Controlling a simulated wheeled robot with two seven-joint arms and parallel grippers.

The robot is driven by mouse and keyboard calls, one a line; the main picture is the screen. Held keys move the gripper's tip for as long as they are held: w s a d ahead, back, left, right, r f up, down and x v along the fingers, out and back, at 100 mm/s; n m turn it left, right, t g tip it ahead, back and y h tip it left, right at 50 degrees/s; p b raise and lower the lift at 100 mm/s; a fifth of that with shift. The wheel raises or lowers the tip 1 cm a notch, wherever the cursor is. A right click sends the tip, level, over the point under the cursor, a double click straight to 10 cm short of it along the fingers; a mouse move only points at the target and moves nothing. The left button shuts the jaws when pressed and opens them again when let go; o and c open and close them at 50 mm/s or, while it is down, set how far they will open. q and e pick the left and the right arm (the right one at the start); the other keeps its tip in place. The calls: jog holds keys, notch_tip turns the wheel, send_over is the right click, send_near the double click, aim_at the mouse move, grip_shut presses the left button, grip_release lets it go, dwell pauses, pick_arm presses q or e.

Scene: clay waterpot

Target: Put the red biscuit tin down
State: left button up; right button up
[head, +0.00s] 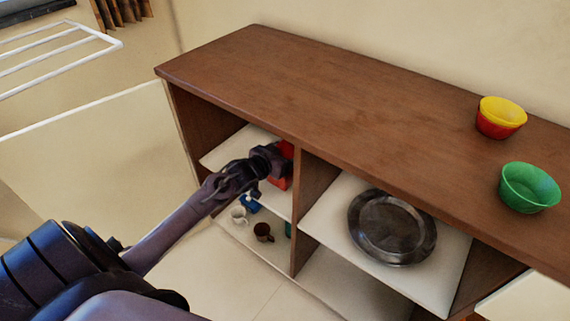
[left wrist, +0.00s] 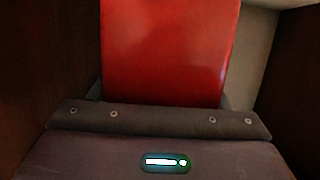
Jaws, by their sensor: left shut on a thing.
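The red biscuit tin (head: 284,170) is inside the upper left compartment of the brown cabinet (head: 262,82), near the middle divider. In the left wrist view the tin (left wrist: 168,50) fills the upper middle as a glossy red face. My left gripper (head: 272,160) reaches into the compartment and is shut on the tin, hiding part of it. The white shelf board (head: 232,152) lies below; whether the tin touches it cannot be told. My right gripper is not in view.
A metal plate (head: 392,227) lies on the right shelf. A white mug (head: 238,214) and a brown mug (head: 263,232) stand on the lower left shelf. Yellow and red bowls (head: 500,117) and a green bowl (head: 529,187) are on the top. A white rack (head: 60,50) is at upper left.

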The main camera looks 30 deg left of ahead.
aim_at(284, 183)
pick_arm(q)
notch_tip(284, 183, down, 4)
jog(key=shift+w+f+b, duration=0.1)
jog(key=shift+w+b, duration=0.05)
jog(key=shift+b, duration=0.4)
jog(key=shift+f, duration=0.1)
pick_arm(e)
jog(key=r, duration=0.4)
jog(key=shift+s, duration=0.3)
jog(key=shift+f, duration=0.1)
pick_arm(q)
jog(key=shift+f, duration=0.2)
jog(key=o, duration=1.5)
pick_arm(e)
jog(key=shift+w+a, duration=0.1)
